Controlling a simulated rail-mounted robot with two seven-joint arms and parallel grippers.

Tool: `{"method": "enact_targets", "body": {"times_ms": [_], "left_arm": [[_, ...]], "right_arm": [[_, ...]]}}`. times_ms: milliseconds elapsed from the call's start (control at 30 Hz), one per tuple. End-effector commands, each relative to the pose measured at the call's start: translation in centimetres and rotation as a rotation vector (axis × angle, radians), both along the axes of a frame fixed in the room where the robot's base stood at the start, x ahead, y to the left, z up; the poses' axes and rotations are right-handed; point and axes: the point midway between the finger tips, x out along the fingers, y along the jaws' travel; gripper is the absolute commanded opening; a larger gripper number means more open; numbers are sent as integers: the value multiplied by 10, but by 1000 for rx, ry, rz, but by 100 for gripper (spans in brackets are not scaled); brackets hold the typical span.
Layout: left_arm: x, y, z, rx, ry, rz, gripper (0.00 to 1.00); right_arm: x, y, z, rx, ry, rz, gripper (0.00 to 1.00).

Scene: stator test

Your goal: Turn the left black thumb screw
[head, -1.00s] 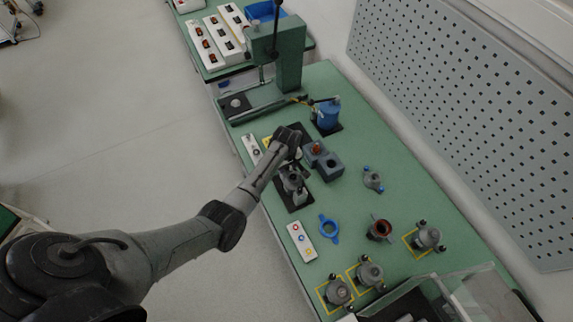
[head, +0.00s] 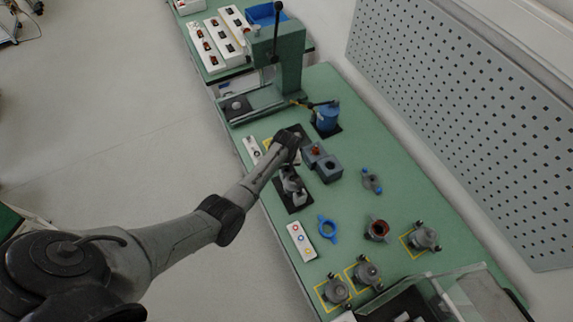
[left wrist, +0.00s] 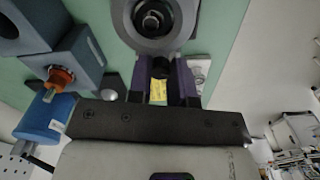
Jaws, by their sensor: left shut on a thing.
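My left arm reaches across the head view, and its gripper (head: 289,160) is at the grey fixture (head: 293,188) on a black base plate. The fingertips are hidden there by the wrist. In the left wrist view, the purple-sided fingers of my left gripper (left wrist: 161,82) are closed around a small black thumb screw (left wrist: 161,67). The screw sits at the edge of a round grey housing (left wrist: 125,22) with a bolt in its centre. A yellow label shows between the fingers. My right gripper is in neither view.
A grey block (head: 328,168) and a blue cylinder (head: 326,117) stand close beside the gripper. A green press (head: 290,60) stands behind.

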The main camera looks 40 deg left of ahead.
Motion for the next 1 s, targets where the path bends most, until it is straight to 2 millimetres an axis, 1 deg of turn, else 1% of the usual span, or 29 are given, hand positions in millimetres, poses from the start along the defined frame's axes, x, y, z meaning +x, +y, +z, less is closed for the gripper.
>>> {"method": "enact_targets", "body": {"times_ms": [233, 267, 500, 533, 733, 833, 933, 1000], "left_arm": [[0, 0, 0, 0, 0, -1, 0], [0, 0, 0, 0, 0, -1, 22], [0, 0, 0, -1, -1, 0, 45], [0, 0, 0, -1, -1, 0, 46], [0, 0, 0, -1, -1, 0, 46], [1, 0, 4, 0, -2, 0, 46], [1, 0, 15, 0, -4, 0, 46], [1, 0, 26, 0, -5, 0, 46]], "right_arm": [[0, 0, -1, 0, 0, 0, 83], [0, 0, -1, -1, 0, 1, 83], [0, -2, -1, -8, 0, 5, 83], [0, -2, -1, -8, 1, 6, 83], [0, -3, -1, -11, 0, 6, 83], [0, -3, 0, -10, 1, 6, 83], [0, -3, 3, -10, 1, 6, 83], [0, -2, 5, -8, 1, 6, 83]]}}
